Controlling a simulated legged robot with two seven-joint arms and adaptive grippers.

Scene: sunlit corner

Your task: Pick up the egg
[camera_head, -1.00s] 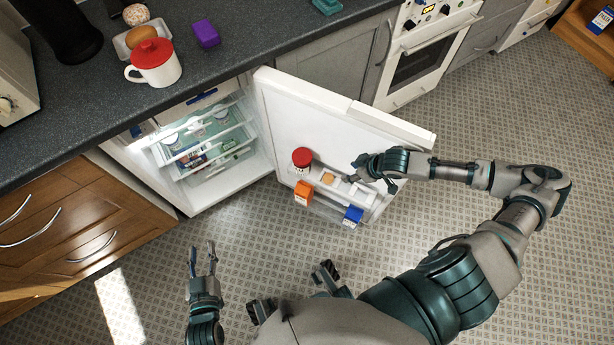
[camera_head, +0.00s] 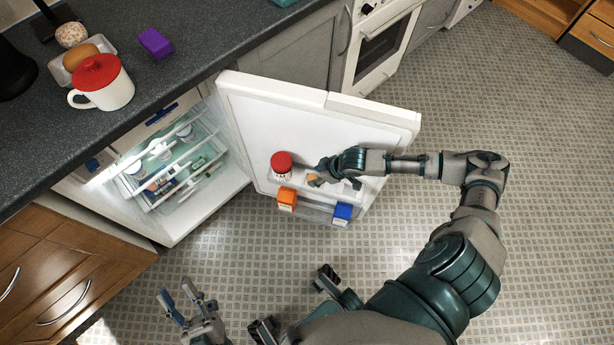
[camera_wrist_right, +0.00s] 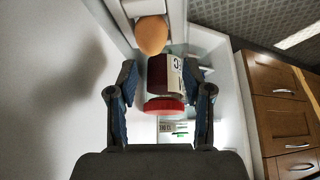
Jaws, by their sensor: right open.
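A brown egg (camera_wrist_right: 151,35) sits in the fridge door's shelf, past my right fingertips in the right wrist view. In the head view the egg (camera_head: 314,180) shows small and partly covered by my right gripper (camera_head: 337,174). My right gripper is open and empty; its fingers also show in the right wrist view (camera_wrist_right: 160,80), with a dark red jar with a red lid (camera_wrist_right: 165,90) seen between and beyond them. I cannot tell whether a finger touches the egg. My left gripper (camera_head: 178,295) is open and empty, low over the floor.
The fridge door (camera_head: 300,125) stands open. Its shelf holds the red-lidded jar (camera_head: 282,165), an orange carton (camera_head: 287,199) and a blue carton (camera_head: 342,213). The counter holds a red-lidded mug (camera_head: 108,90), a brown egg-shaped thing (camera_head: 80,55) and a purple box (camera_head: 155,43).

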